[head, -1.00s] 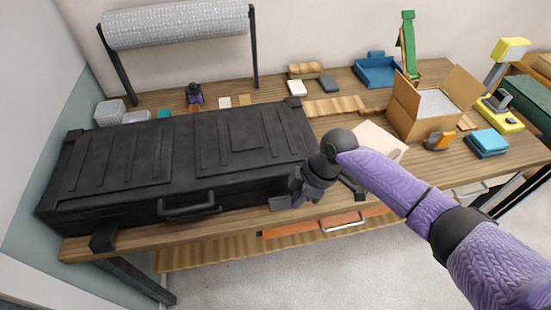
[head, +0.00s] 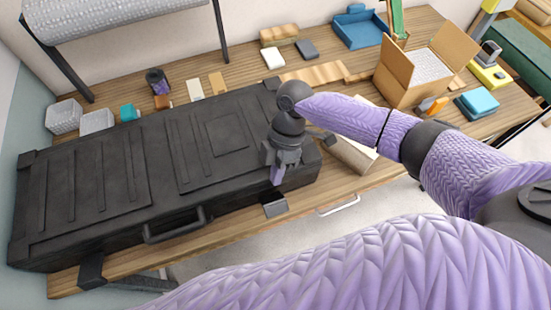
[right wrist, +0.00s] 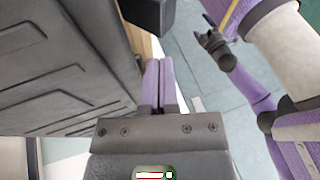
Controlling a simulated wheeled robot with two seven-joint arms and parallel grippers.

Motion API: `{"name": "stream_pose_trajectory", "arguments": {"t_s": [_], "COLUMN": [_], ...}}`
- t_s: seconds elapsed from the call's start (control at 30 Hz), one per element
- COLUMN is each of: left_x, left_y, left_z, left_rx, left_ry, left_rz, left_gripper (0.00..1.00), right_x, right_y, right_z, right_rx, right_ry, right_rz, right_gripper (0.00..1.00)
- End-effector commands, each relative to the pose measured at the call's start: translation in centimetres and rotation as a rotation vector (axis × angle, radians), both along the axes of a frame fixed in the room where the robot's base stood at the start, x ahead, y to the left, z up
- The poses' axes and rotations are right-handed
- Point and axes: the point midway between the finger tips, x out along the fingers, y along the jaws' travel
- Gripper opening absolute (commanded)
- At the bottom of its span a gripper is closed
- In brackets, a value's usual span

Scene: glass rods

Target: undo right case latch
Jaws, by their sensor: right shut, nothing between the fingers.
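The black case (head: 130,180) lies closed on the wooden table, its handle (head: 175,226) at the front; it fills the left of the right wrist view (right wrist: 60,70). A dark latch flap (head: 273,205) sticks out at its front right, over the table edge; I cannot tell whether it is fastened. A dark block (right wrist: 150,12) in the right wrist view may be this flap. My right gripper (head: 277,174) is shut and empty, fingers down at the case's front right edge, just above the flap. My left gripper (right wrist: 215,42) is small in the right wrist view, away from the case.
A similar dark flap (head: 91,272) is at the case's front left. An open cardboard box (head: 425,70), a blue tray (head: 360,28) and turquoise blocks (head: 478,102) stand to the right. A roll on a rack (head: 120,18) is behind. Floor is clear in front.

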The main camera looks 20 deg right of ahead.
Motion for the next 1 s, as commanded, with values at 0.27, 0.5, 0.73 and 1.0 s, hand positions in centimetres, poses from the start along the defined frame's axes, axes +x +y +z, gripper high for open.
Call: {"name": "stream_pose_trajectory", "arguments": {"t_s": [0.27, 0.5, 0.73, 1.0], "left_x": [0.1, 0.1, 0.3, 0.4], "left_y": [0.3, 0.4, 0.4, 0.3], "left_z": [-0.5, -0.5, -0.5, 0.8], "left_rx": [0.005, 0.007, 0.006, 0.005], "left_ry": [0.000, -0.002, -0.004, -0.007], "left_rz": [-0.002, -0.002, -0.003, -0.001], "left_gripper": [1.00, 1.00, 1.00, 1.00], "right_x": [-1.5, -1.8, -1.8, -2.4], "right_y": [1.4, 1.7, 1.7, 1.6], "right_z": [-4.2, -5.0, -4.9, -4.8], "right_rx": [-0.001, 0.000, 0.000, 0.002], "right_ry": [0.001, -0.002, -0.003, -0.068], "right_rz": [-0.002, -0.001, -0.002, -0.001], "right_gripper": [0.00, 0.00, 0.00, 0.00]}}
